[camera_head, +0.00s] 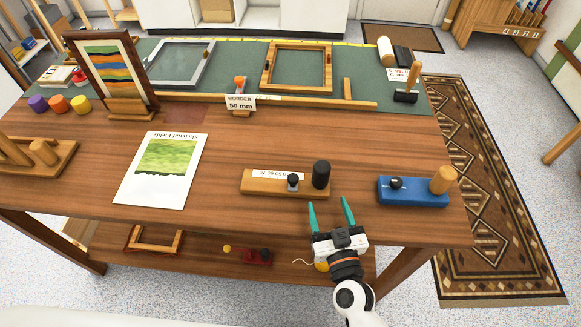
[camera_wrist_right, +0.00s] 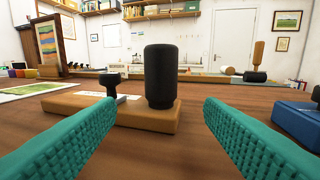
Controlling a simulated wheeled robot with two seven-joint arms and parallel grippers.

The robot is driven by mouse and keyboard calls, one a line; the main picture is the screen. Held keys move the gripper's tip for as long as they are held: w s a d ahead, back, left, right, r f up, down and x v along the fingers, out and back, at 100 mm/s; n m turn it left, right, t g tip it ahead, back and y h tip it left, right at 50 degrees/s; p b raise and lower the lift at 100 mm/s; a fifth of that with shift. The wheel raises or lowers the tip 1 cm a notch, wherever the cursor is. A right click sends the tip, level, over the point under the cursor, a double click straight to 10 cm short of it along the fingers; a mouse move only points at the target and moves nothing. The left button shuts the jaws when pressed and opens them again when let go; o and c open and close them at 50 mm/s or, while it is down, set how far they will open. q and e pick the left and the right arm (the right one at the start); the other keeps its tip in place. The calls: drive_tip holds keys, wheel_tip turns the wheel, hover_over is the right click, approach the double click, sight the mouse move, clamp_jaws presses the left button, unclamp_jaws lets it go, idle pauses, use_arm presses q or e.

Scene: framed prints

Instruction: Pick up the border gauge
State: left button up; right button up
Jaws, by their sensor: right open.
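The border gauge appears to be the wooden block (camera_head: 258,186) with a white scale strip, a small black knob and an upright black cylindrical handle (camera_head: 321,174). It lies on the front part of the wooden table. In the right wrist view the black handle (camera_wrist_right: 160,77) stands straight ahead, between the fingers in the picture. My right gripper (camera_head: 330,205) is open and empty, just in front of the handle at the table's front edge, with teal fingers pointing at it. It does not touch the gauge. My left gripper is not in view.
A blue block (camera_head: 412,192) with a wooden handle sits right of the gauge. A landscape print (camera_head: 160,170) lies to the left. A card reading "BORDER 50 mm" (camera_head: 240,103) stands behind. Frames lie on the green mat (camera_head: 230,70). Bare tabletop surrounds the gauge.

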sight(322, 185)
drive_tip(key=x, duration=0.4)
drive_tip(key=shift+w+a+r+p, duration=0.1)
drive_tip(key=shift+w+r+p, duration=0.15)
drive_tip(key=shift+w+p, duration=0.15)
drive_tip(key=shift+w+a, duration=0.1)
drive_tip(key=shift+w, duration=0.2)
drive_tip(key=x, duration=0.3)
drive_tip(key=r+p+x, duration=0.1)
drive_tip(key=x, duration=0.1)
drive_tip(key=shift+w+f, duration=0.15)
drive_tip(key=shift+w, duration=0.15)
drive_tip(key=shift+s, duration=0.1)
drive_tip(key=c, duration=0.4)
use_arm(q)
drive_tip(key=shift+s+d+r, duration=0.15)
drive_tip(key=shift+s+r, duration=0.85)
use_arm(e)
drive_tip(key=c, duration=0.9)
